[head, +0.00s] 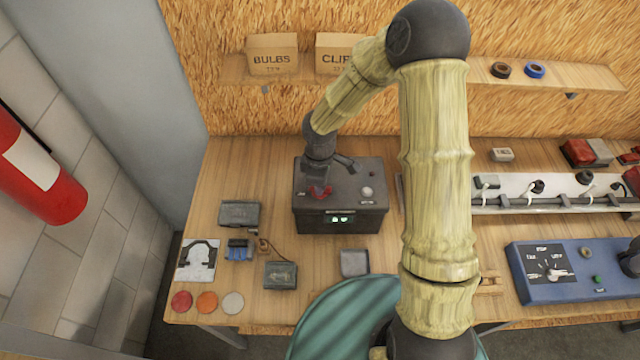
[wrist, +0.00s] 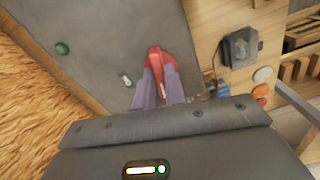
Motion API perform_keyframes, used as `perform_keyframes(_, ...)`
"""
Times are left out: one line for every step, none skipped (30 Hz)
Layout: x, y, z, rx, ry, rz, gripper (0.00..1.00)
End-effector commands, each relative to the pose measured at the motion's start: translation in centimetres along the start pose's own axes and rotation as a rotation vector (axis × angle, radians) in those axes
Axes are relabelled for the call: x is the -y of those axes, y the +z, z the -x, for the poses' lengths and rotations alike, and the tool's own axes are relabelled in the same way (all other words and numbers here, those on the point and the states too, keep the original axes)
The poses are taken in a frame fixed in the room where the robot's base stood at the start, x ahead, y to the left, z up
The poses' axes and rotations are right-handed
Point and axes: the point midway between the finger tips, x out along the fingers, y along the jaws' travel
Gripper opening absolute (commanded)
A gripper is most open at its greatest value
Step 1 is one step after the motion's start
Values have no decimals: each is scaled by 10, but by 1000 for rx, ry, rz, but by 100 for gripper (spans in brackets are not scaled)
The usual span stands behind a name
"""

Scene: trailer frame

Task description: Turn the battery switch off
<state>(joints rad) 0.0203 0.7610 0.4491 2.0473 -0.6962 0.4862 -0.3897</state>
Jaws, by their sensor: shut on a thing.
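The battery switch is a red handle (head: 321,192) on top of a dark grey box (head: 340,219) on the bench. It also shows in the wrist view as a red handle (wrist: 155,60), close up between the fingers. My gripper (head: 319,184) comes down from above onto the left part of the box top. In the wrist view my gripper (wrist: 161,85) has its two fingers shut on the red handle. The fingers cover part of the handle, and I cannot read any on or off marking. The box front has a small display with light green marks.
The box top also carries a pale round knob (head: 366,192) and a green button (wrist: 61,48). Small dark boxes (head: 240,213) and coloured discs (head: 207,301) lie left. A blue panel (head: 560,285) and a pale rail (head: 540,205) stand right. A shelf (head: 500,85) runs behind.

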Motion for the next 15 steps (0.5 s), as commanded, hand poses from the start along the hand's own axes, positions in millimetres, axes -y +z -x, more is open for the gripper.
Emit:
perform_keyframes(0, -1, 2, -2, 1, 16, 0)
perform_keyframes(0, -1, 2, -2, 1, 30, 0)
perform_keyframes(0, -1, 3, -2, 1, 54, 0)
perform_keyframes(0, -1, 3, -2, 1, 72, 0)
perform_keyframes(0, -1, 3, -2, 1, 92, 0)
perform_keyframes(0, -1, 3, -2, 1, 116, 0)
perform_keyframes(0, -1, 3, -2, 1, 135, 0)
perform_keyframes(0, -1, 2, -2, 0, 153, 0)
perform_keyframes(0, -1, 3, -2, 1, 178, 0)
perform_keyframes(0, -1, 3, -2, 1, 195, 0)
perform_keyframes(0, -1, 2, -2, 2, 212, 0)
perform_keyframes(0, -1, 2, -3, 2, 228, 0)
perform_keyframes(0, -1, 2, -3, 2, 237, 0)
perform_keyframes(-1, -1, 2, -3, 2, 244, 0)
perform_keyframes(-1, -1, 1, -3, 2, 248, 0)
